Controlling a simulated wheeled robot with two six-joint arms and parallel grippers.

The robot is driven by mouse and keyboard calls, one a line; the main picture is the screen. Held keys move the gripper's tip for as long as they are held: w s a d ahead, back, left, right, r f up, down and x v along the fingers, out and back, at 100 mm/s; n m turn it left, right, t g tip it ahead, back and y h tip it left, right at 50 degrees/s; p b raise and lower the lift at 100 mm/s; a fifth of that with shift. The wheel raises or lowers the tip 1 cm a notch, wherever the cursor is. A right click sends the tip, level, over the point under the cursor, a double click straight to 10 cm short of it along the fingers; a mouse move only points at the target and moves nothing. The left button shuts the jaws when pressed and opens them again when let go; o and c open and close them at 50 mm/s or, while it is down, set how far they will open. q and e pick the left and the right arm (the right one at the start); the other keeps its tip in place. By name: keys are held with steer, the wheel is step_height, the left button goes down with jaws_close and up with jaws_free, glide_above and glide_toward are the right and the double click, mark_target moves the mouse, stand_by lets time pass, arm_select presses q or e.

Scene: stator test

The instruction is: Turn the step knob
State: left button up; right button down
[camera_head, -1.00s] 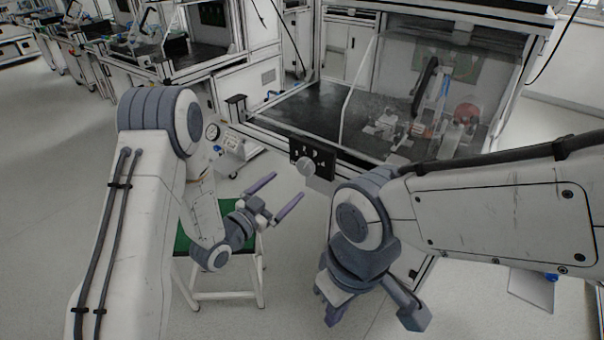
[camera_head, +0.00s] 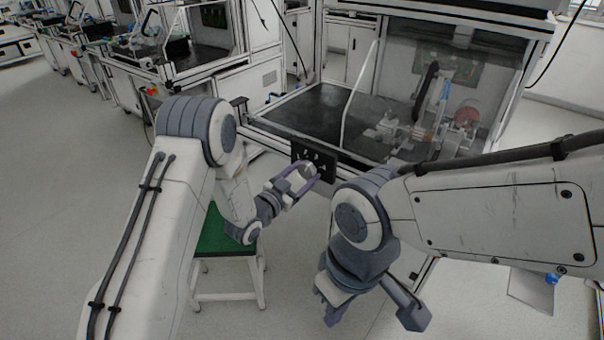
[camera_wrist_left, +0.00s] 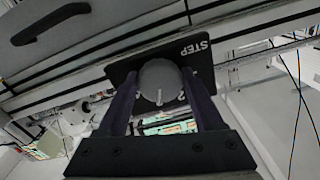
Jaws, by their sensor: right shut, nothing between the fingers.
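The step knob (camera_head: 307,170) is a round grey knob on a small black panel (camera_head: 326,160) at the front edge of the workstation. The left wrist view shows the knob (camera_wrist_left: 160,82) on the panel marked "STEP", with white numbers around it. My left gripper (camera_head: 305,170) is open, with one finger on each side of the knob. In the left wrist view its fingertips (camera_wrist_left: 159,76) lie close to the knob's sides; I cannot tell whether they touch it. My right gripper (camera_head: 331,312) hangs low in front of the workstation, shut and empty, apart from the knob.
A green-topped stool (camera_head: 228,240) stands under my left forearm. The workstation (camera_head: 300,112) has a dark bench top and a clear guard, with machinery behind it. Other benches (camera_head: 125,80) stand at the back left. The floor at left is clear.

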arm_select(q)
steer(key=shift+a, duration=0.1)
steer(key=c, duration=0.6)
steer(key=shift+c, duration=0.2)
steer(key=shift+n, duration=0.3)
steer(key=n, duration=0.3)
steer(key=shift+b, duration=0.35)
steer(key=n, duration=0.5)
steer(key=shift+r, duration=0.1)
steer(key=shift+n, duration=0.3)
steer(key=o, duration=1.3)
steer(key=shift+c, duration=0.2)
steer(key=shift+o, duration=0.6)
